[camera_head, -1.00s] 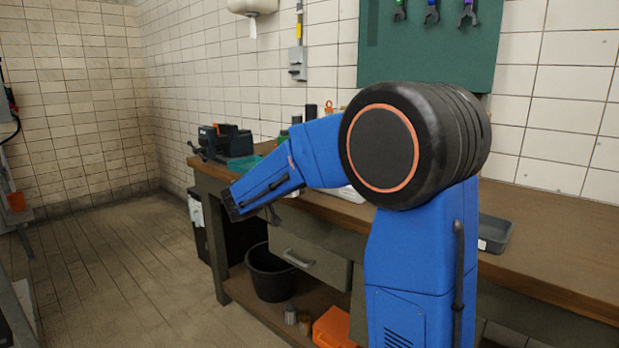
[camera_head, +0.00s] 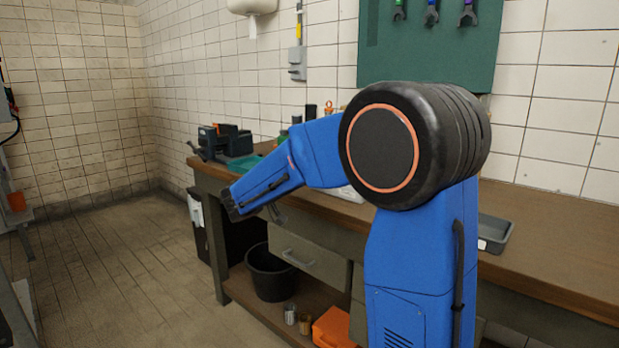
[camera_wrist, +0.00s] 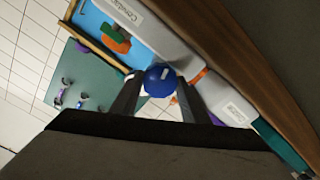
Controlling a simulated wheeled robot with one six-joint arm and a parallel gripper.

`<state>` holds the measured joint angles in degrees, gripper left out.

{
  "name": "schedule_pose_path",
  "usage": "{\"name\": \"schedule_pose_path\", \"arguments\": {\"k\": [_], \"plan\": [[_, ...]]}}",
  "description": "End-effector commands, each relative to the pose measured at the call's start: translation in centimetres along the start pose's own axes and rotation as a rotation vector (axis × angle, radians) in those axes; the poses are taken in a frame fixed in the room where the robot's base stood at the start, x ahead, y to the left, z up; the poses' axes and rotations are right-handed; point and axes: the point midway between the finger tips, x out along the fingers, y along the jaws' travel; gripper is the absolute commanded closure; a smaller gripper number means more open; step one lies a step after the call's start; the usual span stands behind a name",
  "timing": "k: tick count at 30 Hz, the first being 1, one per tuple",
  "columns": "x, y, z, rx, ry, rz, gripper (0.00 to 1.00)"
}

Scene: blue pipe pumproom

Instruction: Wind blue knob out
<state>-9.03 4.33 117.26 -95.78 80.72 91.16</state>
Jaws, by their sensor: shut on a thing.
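The blue knob (camera_wrist: 160,80) is round and shows in the wrist view, with a small pale mark on its face. My gripper (camera_wrist: 158,88) is shut on it, with one dark finger on each side of the knob. The knob stands in front of a light grey body that carries printed labels. In the head view my blue arm bends left and down over the workbench's front edge. My gripper and the knob cannot be made out there.
The wooden workbench (camera_head: 540,270) runs along the tiled wall, with a vise (camera_head: 228,138) at its far end. A grey tray (camera_head: 494,233) lies right of my arm. A black bucket (camera_head: 270,275) and an orange box (camera_head: 334,328) sit below. Floor at left is clear.

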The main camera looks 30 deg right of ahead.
Motion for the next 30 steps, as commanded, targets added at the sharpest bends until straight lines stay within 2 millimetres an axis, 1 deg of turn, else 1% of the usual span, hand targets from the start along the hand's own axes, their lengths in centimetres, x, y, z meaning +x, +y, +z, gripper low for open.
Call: {"name": "schedule_pose_path", "arguments": {"k": [30], "plan": [[-0.04,-0.08,0.05,-0.967,0.0,-0.001,0.81]]}}
